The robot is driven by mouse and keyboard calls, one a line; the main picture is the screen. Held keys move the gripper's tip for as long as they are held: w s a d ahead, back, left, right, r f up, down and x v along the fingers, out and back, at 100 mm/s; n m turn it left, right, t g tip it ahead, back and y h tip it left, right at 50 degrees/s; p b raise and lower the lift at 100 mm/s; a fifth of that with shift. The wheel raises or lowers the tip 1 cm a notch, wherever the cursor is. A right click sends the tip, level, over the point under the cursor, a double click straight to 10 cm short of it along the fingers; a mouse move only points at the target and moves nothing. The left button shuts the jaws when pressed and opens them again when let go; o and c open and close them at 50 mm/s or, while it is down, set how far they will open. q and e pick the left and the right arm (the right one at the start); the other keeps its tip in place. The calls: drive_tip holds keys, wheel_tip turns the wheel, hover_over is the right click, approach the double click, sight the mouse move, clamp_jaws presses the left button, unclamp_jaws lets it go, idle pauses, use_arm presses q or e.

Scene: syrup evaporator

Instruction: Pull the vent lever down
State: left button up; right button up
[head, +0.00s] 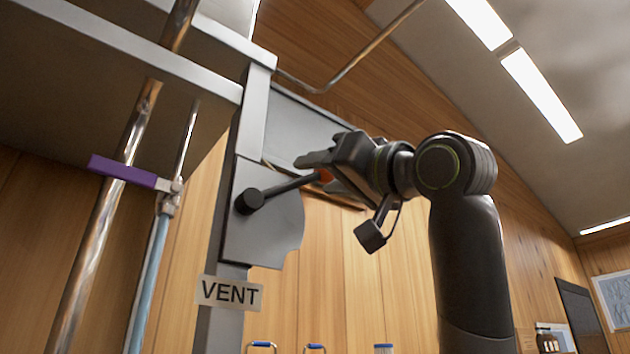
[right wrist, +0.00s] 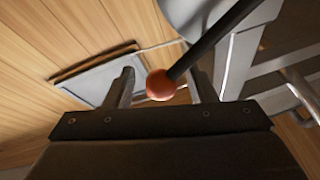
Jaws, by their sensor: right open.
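The vent lever (head: 290,188) is a dark rod that runs from a round black hub on a grey plate, up and to the right. It ends in an orange-red ball knob (head: 325,175), which also shows in the right wrist view (right wrist: 161,84). My right gripper (head: 328,172) is open at the lever's end. In the right wrist view its two fingers (right wrist: 164,88) stand on either side of the knob, with gaps visible. The rod's end is partly hidden by the fingers in the head view. My left gripper is not in view.
A VENT label (head: 230,292) is below the lever plate (head: 275,235). At left, a valve with a purple handle (head: 122,172) sits on a pipe beside a shiny diagonal pipe (head: 100,225). A grey metal housing (head: 110,75) hangs overhead. Wood-panelled walls stand behind.

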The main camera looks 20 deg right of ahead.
drive_tip(key=shift+p+x, duration=0.45)
drive_tip(key=shift+x, duration=0.65)
drive_tip(key=shift+c, duration=0.2)
drive_tip(key=shift+s, duration=0.1)
clamp_jaws()
